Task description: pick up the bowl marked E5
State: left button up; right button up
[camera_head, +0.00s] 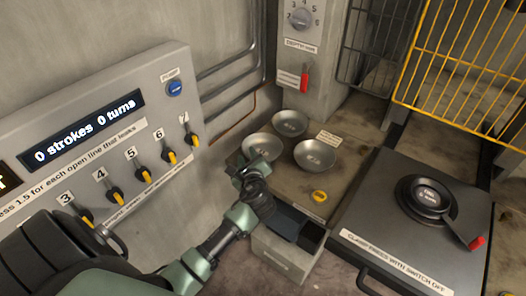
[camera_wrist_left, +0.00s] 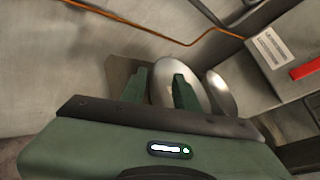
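Three shallow metal bowls sit on a bench: a left one (camera_head: 262,147), a back one (camera_head: 290,122) and a right one (camera_head: 315,155). Small marks show inside them, but I cannot read which is E5. My left gripper (camera_head: 247,167) is at the near-left edge of the left bowl and hides part of its rim. In the left wrist view its two fingers (camera_wrist_left: 158,75) are apart, with the near bowl (camera_wrist_left: 194,86) behind and beside the right finger. I cannot tell whether they touch. Another bowl (camera_wrist_left: 221,95) shows farther right. My right gripper is not in view.
A yellow ring (camera_head: 319,196) and a paper label (camera_head: 328,138) lie near the bowls. An open grey box (camera_head: 288,262) stands in front. A switch panel (camera_head: 120,145) rises at left, and a yellow grid (camera_head: 475,75) behind.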

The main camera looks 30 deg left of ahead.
aim_at(245, 152)
pick_arm(q)
jog(key=x, duration=0.4)
jog(key=shift+a+f+p, duration=0.25)
jog(key=shift+f+p, duration=0.05)
jog(key=shift+p, duration=0.05)
jog(key=shift+s, duration=0.1)
jog(key=shift+c, duration=0.3)
grip_shut()
jog(key=shift+d, duration=0.1)
dwell(0.6)
